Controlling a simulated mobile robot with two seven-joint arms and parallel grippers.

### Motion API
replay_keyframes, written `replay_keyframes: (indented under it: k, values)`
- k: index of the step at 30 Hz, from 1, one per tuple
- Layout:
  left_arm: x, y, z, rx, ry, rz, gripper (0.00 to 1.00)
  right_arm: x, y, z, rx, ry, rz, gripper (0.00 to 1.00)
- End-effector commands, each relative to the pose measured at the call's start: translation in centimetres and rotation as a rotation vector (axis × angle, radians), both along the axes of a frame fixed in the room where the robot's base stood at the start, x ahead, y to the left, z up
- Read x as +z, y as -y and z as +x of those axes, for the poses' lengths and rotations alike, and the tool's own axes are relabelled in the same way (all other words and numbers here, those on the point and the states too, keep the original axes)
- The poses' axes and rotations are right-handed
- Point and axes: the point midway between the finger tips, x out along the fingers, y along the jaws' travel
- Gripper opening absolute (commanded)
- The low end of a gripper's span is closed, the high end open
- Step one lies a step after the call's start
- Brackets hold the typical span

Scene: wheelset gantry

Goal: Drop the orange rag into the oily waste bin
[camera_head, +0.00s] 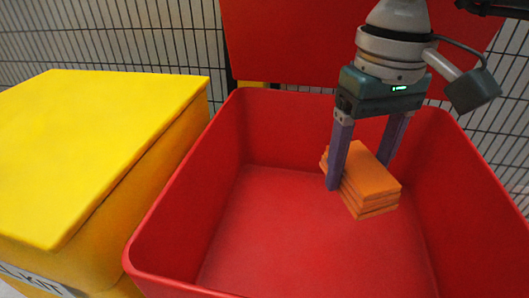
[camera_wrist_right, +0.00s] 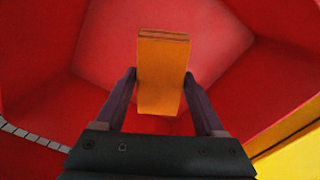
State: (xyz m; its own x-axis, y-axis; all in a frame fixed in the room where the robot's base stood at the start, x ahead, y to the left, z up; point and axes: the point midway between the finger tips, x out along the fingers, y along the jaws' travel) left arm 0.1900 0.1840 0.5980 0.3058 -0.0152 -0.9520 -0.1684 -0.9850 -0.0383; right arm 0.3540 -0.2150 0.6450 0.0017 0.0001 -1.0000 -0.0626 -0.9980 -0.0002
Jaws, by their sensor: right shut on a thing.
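The orange rag (camera_head: 368,178) is a folded, layered block. My right gripper (camera_head: 362,170) is shut on it, one purple finger on each side, and holds it inside the open red bin (camera_head: 178,222). In the right wrist view the rag (camera_wrist_right: 163,72) sits between the fingertips of the gripper (camera_wrist_right: 160,88), with red bin walls around it. The rag appears to hang above the bin floor; its exact height is hard to tell. My left gripper is out of view.
A red lid (camera_head: 330,40) stands raised behind the bin. A closed yellow bin (camera_head: 95,150) with a partly visible label stands directly to the left. A tiled wall (camera_head: 120,45) is behind. The bin floor (camera_head: 270,235) looks empty.

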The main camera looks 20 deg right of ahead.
Motion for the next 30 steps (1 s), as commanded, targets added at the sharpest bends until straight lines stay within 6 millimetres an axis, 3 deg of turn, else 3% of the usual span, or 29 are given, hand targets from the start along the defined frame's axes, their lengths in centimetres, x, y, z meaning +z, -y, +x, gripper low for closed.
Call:
replay_keyframes:
  k: [1, 8, 17, 30]
  values:
    - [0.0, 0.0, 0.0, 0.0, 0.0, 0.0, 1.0, 0.0, 0.0, 0.0, 0.0, 0.0, 0.0, 0.75]
    - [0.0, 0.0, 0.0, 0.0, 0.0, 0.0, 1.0, 0.0, 0.0, 0.0, 0.001, 0.0, 0.0, 1.0]
    - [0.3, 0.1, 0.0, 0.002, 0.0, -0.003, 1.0, 0.6, 0.0, 0.0, 0.001, 0.0, 0.0, 1.0]
    - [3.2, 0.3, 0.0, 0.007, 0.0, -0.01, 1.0, 8.6, 0.0, 0.0, 0.001, 0.002, 0.0, 1.0]
